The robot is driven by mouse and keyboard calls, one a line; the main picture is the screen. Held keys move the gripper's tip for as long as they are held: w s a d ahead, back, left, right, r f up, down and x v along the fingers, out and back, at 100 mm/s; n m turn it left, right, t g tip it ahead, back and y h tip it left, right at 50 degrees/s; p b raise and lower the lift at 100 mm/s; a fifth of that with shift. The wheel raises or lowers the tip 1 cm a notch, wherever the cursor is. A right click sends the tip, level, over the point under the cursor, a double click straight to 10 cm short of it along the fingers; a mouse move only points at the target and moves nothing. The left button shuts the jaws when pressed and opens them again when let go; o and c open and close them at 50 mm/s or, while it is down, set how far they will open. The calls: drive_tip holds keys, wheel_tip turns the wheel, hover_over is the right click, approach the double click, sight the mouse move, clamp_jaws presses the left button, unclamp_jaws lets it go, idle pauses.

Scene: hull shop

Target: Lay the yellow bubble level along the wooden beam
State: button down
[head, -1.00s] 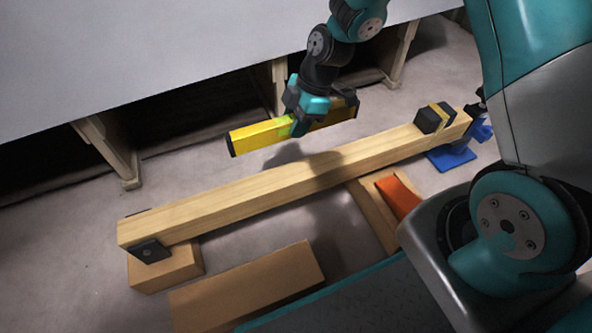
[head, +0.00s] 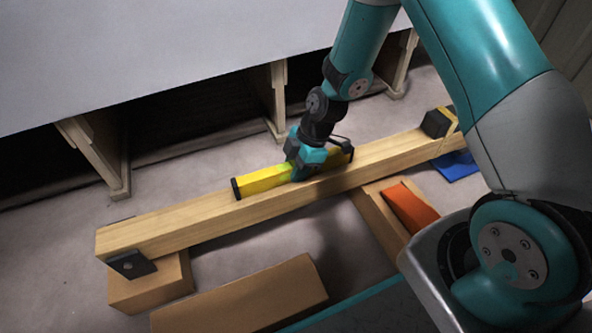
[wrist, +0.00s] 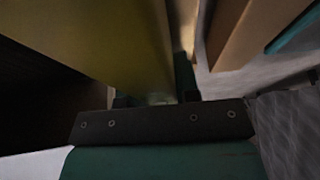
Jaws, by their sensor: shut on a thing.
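The yellow bubble level (head: 262,180) has black end caps and a greenish middle. My gripper (head: 305,168) is shut on it near its middle. In the head view the level lies lengthwise along the wooden beam (head: 205,216), at or just above its top face; I cannot tell whether it touches. In the wrist view the level (wrist: 95,45) fills the upper left, large and blurred, between the jaws (wrist: 160,110). My gripper hides part of the level's middle.
An orange wedge (head: 411,207) and a loose wooden block (head: 245,297) lie in front.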

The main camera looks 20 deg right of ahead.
drive_tip(key=c, duration=0.8)
unclamp_jaws()
drive_tip(key=shift+c, duration=0.2)
